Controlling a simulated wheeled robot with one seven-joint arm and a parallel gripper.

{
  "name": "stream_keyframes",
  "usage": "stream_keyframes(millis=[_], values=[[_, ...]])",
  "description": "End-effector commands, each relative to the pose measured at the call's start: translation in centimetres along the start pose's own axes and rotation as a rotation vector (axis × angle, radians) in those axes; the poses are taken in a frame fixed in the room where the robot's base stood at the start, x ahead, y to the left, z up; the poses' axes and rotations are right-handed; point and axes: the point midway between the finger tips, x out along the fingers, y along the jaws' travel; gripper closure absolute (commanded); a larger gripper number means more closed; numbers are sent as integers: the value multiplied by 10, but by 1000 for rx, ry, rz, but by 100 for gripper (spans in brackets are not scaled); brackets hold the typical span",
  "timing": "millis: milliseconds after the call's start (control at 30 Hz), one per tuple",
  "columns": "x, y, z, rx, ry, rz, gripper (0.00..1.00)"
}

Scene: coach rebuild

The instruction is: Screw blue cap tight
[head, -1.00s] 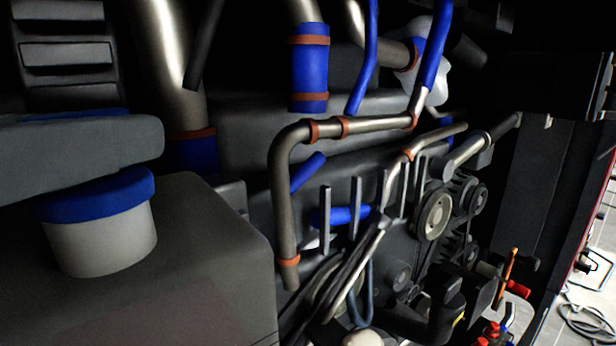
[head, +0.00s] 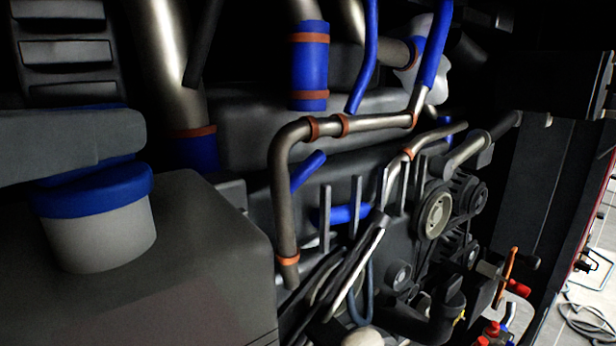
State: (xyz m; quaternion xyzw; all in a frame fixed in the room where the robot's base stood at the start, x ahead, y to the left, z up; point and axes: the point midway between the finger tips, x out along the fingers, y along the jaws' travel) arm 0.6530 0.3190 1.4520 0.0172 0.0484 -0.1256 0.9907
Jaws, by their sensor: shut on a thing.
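The blue cap (head: 95,192) sits on a pale grey round neck (head: 105,238) at the left of the head view. The neck rises from a large dark grey tank (head: 205,255). My gripper (head: 110,135) is over the cap, and its thick grey finger lies across the cap's top. A raised blue part shows below the finger, and a strip of blue shows above it. The gripper is shut on the cap's raised part. Its far finger and the grip itself are mostly hidden.
Right of the tank, a bent metal pipe (head: 281,200) with orange clamps stands before engine parts and pulleys (head: 435,213). A blue hose sleeve (head: 309,65) and a large metal pipe (head: 160,60) are behind. A dark panel (head: 535,190) stands at the right, with pale floor beyond.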

Motion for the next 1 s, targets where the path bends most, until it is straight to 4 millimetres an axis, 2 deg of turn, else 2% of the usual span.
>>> stream_keyframes(millis=[167,600,933,967,1000], values=[[1,1,1,2,-5,-85,100],[2,1,1,44,-12,-479,100],[0,-1,-1,54,-9,-526,100],[0,-1,-1,54,-9,-526,80],[0,-1,-1,54,-9,-526,72]])
